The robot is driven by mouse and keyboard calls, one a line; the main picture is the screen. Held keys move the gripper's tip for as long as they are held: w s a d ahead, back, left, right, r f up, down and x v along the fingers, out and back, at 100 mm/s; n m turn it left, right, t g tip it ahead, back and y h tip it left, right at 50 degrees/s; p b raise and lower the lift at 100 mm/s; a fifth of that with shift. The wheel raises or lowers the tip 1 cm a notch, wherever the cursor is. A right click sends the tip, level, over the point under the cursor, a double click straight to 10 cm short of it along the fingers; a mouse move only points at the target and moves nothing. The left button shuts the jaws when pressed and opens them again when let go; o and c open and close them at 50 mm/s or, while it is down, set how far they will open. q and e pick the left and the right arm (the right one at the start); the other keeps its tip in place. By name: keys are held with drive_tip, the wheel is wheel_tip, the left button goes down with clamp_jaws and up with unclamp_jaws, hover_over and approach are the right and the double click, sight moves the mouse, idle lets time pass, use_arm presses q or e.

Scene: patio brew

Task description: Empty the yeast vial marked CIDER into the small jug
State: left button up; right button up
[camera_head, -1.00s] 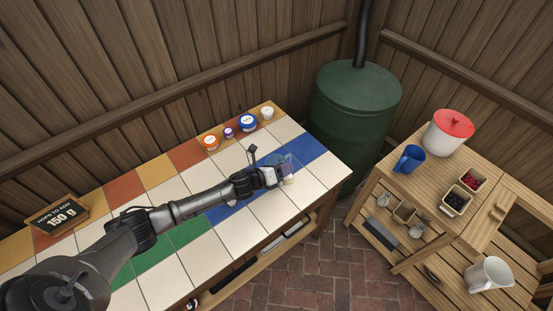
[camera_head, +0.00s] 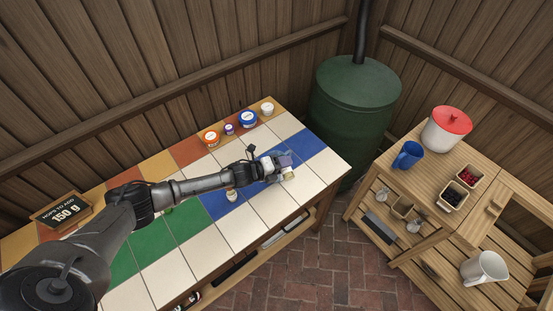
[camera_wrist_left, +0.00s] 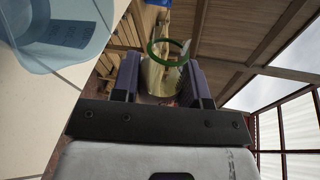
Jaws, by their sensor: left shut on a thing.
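My left gripper (camera_head: 284,165) is shut on a small clear vial (camera_wrist_left: 162,78) with a green ring and pale contents, seen between the fingers in the left wrist view. In the head view the vial's pale end (camera_head: 288,177) shows at the fingertips, over the far right of the tiled bench. No CIDER marking is readable. A see-through bluish jug (camera_wrist_left: 62,35) with measuring marks is close beside the gripper in the left wrist view. In the head view it is mostly hidden behind the gripper. Another small pale vial-like item (camera_head: 232,195) stands on a blue tile below the forearm.
Several small tubs, including an orange one (camera_head: 210,138) and a blue one (camera_head: 248,119), line the bench's back edge. A sign (camera_head: 62,211) reads 150 g. A green barrel (camera_head: 358,95) stands behind the bench.

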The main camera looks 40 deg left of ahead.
use_arm(q)
drive_tip(key=shift+w+a+r, duration=0.15)
drive_tip(key=shift+a, duration=0.05)
drive_tip(key=shift+f+n+h+b, duration=0.3)
drive_tip(key=shift+f+n, duration=0.1)
drive_tip(key=shift+n, duration=0.5)
drive_tip(key=shift+a+r+n, duration=0.1)
drive_tip(key=shift+r+n, duration=0.1)
drive_tip(key=shift+n, duration=0.1)
drive_tip(key=shift+s+d+r+g, duration=0.1)
drive_tip(key=shift+s+d+g, duration=0.2)
drive_tip(key=shift+d+r+n+p, duration=0.15)
drive_tip(key=shift+n+p, duration=0.15)
drive_tip(key=shift+n, duration=0.2)
drive_tip(key=shift+r+n+h, duration=0.2)
drive_tip(key=shift+n+h, duration=0.2)
drive_tip(key=shift+h, duration=0.1)
